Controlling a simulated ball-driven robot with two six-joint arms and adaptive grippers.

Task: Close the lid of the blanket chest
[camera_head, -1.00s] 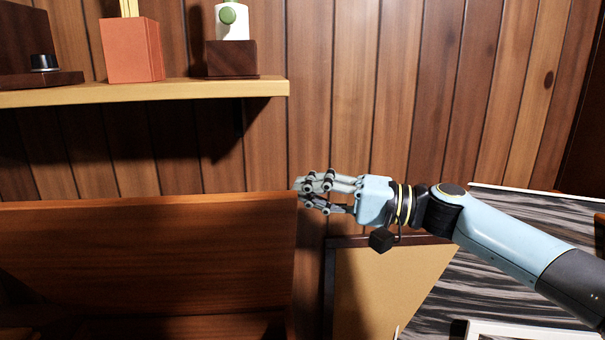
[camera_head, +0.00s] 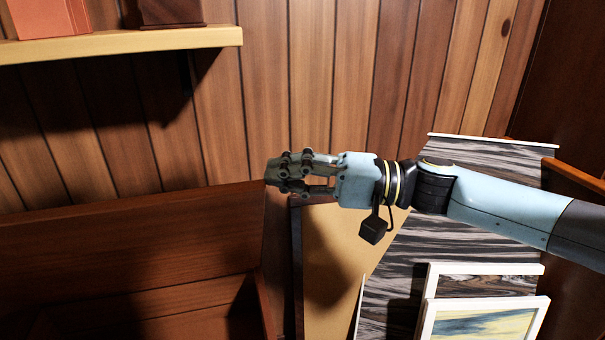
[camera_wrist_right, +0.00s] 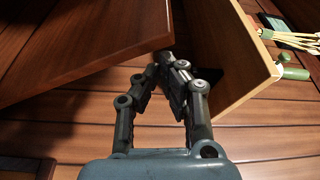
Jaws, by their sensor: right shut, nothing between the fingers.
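The blanket chest's lid (camera_head: 130,240) is a red-brown wood panel standing raised at the left of the head view. Part of the chest body (camera_head: 190,322) shows below it. My right gripper (camera_head: 274,173) is shut and empty at the lid's upper right corner. In the right wrist view its fingertips (camera_wrist_right: 168,64) are close to the edge of the lid (camera_wrist_right: 90,50); I cannot tell if they touch. My left gripper is not in view.
A shelf (camera_head: 130,42) with a terracotta pot (camera_head: 48,18) and a dark wooden block (camera_head: 172,12) is on the panelled wall above the lid. To the right, a tan board (camera_head: 335,255), a grey streaked panel (camera_head: 480,200) and white-framed pictures (camera_head: 485,325) lean upright.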

